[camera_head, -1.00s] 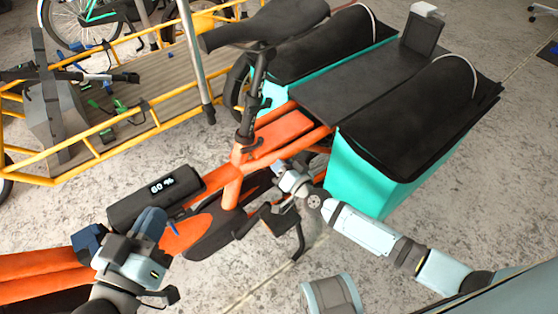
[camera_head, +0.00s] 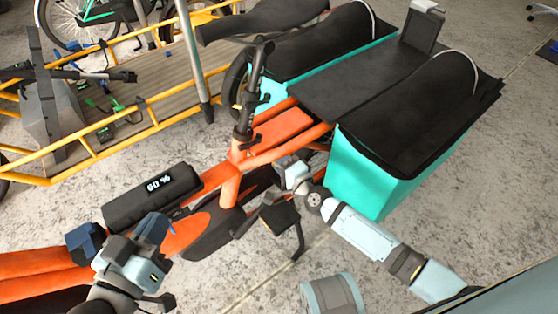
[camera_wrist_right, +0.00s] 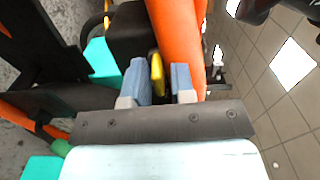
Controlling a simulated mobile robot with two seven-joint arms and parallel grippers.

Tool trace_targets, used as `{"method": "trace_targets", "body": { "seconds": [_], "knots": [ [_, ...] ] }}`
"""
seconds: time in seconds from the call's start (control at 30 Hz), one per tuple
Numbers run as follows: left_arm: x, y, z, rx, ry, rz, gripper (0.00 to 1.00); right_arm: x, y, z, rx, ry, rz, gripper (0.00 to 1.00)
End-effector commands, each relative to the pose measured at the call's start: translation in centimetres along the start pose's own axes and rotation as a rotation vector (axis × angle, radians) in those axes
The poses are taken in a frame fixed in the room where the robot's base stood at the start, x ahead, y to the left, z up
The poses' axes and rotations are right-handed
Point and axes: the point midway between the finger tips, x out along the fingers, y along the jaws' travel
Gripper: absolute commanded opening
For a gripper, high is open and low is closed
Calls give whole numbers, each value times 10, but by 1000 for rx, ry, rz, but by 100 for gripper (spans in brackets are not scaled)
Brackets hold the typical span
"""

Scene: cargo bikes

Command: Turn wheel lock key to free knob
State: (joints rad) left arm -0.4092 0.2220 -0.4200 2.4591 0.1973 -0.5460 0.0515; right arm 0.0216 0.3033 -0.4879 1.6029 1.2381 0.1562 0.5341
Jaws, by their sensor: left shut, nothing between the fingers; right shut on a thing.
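In the wrist view a narrow yellow piece (camera_wrist_right: 157,74), which looks like the wheel lock key, stands between the two blue fingers of my right gripper (camera_wrist_right: 161,80). The gripper is shut on it, beside an orange frame tube (camera_wrist_right: 178,45). In the head view my right gripper (camera_head: 291,168) reaches under the orange bike frame (camera_head: 285,133), below the saddle; its fingertips and the key are hidden there. The lock body and knob cannot be made out. My left gripper (camera_head: 155,230) is shut and empty, in front of the black battery display (camera_head: 152,198) reading 60 %.
Teal bags (camera_head: 365,172) with black lids hang at the bike's rear. The black saddle (camera_head: 262,20) is above the frame. A pedal (camera_head: 280,218) and crank lie near my right arm. A yellow-framed cargo bike (camera_head: 150,133) stands behind. Concrete floor (camera_head: 455,215) is clear at right.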

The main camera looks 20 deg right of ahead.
Motion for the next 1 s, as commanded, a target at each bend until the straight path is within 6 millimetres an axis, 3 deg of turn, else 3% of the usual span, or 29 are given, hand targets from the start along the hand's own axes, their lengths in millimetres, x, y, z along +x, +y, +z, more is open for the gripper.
{"method": "trace_targets", "body": {
  "seconds": [0.77, 0.8, 0.83, 1.0],
  "knots": [
    [0, -2, 0, 13, 4, 0, 0, 0, 0, -1, 100, 2, -1, 0],
    [0, -2, 0, 12, 4, 0, 0, 0, 0, -1, 100, 2, -1, 30],
    [0, -2, 0, 12, 3, 0, 0, 0, 0, -1, 99, 2, -1, 34],
    [0, -1, 2, 10, 1, 0, 0, 0, 0, -1, 99, 1, 0, 34]
  ]
}}
